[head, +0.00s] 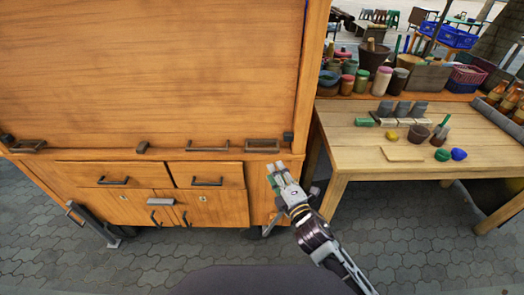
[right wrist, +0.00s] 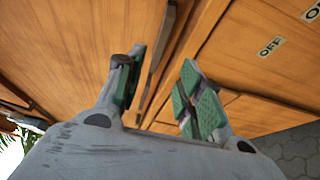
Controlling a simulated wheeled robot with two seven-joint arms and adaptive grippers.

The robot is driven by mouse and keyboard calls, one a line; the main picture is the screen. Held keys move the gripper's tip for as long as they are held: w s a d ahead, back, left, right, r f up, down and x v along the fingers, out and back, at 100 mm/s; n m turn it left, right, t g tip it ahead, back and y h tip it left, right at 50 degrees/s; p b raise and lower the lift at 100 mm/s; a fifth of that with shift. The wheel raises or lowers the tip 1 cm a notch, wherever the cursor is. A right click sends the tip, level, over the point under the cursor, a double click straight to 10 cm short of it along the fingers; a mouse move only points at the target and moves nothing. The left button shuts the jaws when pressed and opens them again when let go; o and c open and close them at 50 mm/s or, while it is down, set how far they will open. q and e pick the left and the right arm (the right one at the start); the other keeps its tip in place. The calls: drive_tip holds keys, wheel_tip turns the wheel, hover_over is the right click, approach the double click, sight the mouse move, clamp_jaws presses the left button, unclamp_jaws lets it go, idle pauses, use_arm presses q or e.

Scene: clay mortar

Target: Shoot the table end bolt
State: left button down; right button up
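No part can be surely told as the table end bolt. A dark rectangular metal fitting (head: 262,146) and a small dark block (head: 288,137) sit at the right end of the wooden cabinet's ledge, on the side facing the table (head: 400,168). My right gripper (head: 275,168) is just below them, in front of the cabinet's right end. In the right wrist view its green-padded fingers (right wrist: 160,88) are apart. A long dark metal bar (right wrist: 157,65) shows in the gap between them; I cannot tell whether they touch it. My left gripper is out of view.
The wooden cabinet (head: 140,75) fills the left, with drawer handles (head: 112,181) and doors below. Paved floor (head: 420,230) is clear in front.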

sight(263, 152)
drive_tip(key=shift+x, duration=3.05)
drive_tip(key=shift+w+a, duration=0.2)
drive_tip(key=shift+w, duration=0.5)
drive_tip(key=shift+x, duration=1.45)
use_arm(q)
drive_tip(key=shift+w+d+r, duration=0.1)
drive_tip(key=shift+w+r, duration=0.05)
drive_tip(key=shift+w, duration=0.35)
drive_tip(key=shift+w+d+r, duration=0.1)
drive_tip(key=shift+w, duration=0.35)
use_arm(e)
drive_tip(key=shift+x, duration=1)
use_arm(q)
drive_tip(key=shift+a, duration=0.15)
